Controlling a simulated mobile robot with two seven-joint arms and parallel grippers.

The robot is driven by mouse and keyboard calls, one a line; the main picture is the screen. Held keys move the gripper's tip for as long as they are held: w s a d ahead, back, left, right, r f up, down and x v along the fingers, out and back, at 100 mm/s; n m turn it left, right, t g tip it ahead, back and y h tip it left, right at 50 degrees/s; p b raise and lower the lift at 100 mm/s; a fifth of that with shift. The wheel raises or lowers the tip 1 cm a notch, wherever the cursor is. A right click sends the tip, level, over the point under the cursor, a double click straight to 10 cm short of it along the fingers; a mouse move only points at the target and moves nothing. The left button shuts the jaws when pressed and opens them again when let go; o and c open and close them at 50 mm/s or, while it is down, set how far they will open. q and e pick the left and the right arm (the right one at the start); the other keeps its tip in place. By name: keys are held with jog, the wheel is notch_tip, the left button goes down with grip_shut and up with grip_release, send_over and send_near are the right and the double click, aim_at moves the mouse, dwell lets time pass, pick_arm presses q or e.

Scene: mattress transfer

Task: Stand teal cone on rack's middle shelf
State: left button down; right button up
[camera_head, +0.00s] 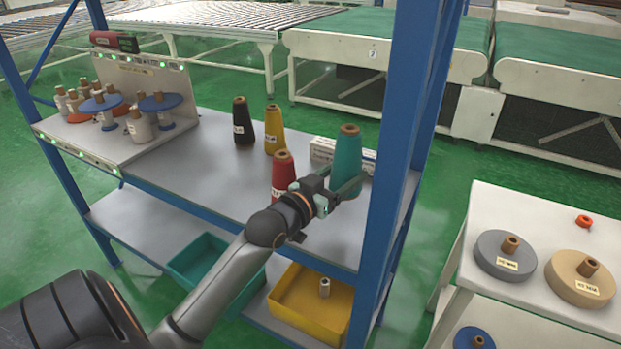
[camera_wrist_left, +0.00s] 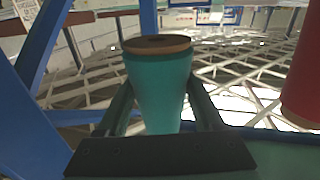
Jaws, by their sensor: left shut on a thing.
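The teal cone (camera_head: 347,155) is at the right end of the rack's middle shelf (camera_head: 215,160), beside the blue front post. My left gripper (camera_head: 340,190) is shut on it from the left, low on its body. The cone looks upright, narrow brown end up; whether its base touches the shelf is hard to tell. In the left wrist view the teal cone (camera_wrist_left: 160,85) sits between both fingers of the left gripper (camera_wrist_left: 160,110). My right gripper is in neither view.
A red cone (camera_head: 283,172) stands just left of the gripper and shows in the wrist view (camera_wrist_left: 305,75). Black (camera_head: 243,125) and yellow (camera_head: 273,130) cones stand behind. A white box (camera_head: 325,150) lies behind the teal cone. The blue post (camera_head: 395,150) is close on the right.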

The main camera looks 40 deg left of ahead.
pick_arm(q)
jog(key=f, duration=0.4)
jog(key=shift+s+f+b, duration=0.2)
jog(key=shift+f+b, duration=0.05)
jog(key=shift+b, duration=0.05)
jog(key=shift+f+b, duration=0.35)
jog(key=shift+f, duration=1.65)
grip_release()
jog(key=shift+f, duration=0.2)
jog(key=shift+r, duration=0.25)
jog(key=shift+s+f, duration=0.15)
jog(key=shift+s, duration=0.15)
jog(key=s, duration=1.1)
jog(key=shift+s, duration=0.2)
